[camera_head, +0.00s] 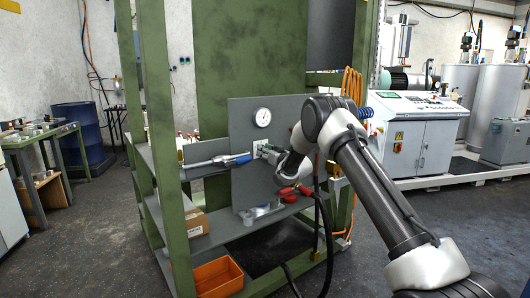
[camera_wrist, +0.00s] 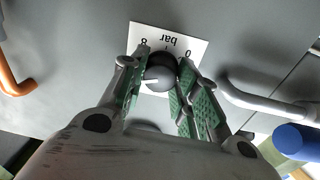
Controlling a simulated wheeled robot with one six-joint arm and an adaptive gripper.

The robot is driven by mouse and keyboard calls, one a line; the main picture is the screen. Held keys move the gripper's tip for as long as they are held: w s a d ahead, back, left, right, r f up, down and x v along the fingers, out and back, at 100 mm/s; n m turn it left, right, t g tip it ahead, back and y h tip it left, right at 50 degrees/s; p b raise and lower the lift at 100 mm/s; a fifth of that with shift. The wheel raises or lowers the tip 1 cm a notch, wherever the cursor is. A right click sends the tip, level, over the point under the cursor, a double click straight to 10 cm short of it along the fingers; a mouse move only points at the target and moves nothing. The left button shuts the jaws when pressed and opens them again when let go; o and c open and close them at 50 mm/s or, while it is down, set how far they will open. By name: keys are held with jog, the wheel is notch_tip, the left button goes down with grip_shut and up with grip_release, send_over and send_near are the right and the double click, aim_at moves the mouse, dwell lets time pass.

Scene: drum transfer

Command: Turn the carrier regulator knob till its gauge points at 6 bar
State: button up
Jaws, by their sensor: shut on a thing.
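A white scale plate (camera_wrist: 172,40) behind the knob shows "0", "bar" and "8" upside down. The round white gauge (camera_head: 263,117) is above my gripper on the panel; its needle is too small to read surely. The knob is hidden in the head view.
A silver tool or pipe with a blue part (camera_head: 238,159) lies left of my gripper. Red-handled fittings (camera_head: 296,190) and a black hose (camera_head: 325,225) are below. A green post (camera_head: 160,130) stands to the left. An orange bin (camera_head: 217,277) is at the bottom.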

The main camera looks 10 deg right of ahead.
jog(key=o, duration=0.8)
jog(key=shift+f, duration=0.25)
jog(key=shift+o, duration=1)
jog(key=shift+r, duration=0.15)
jog(key=v, duration=1.2)
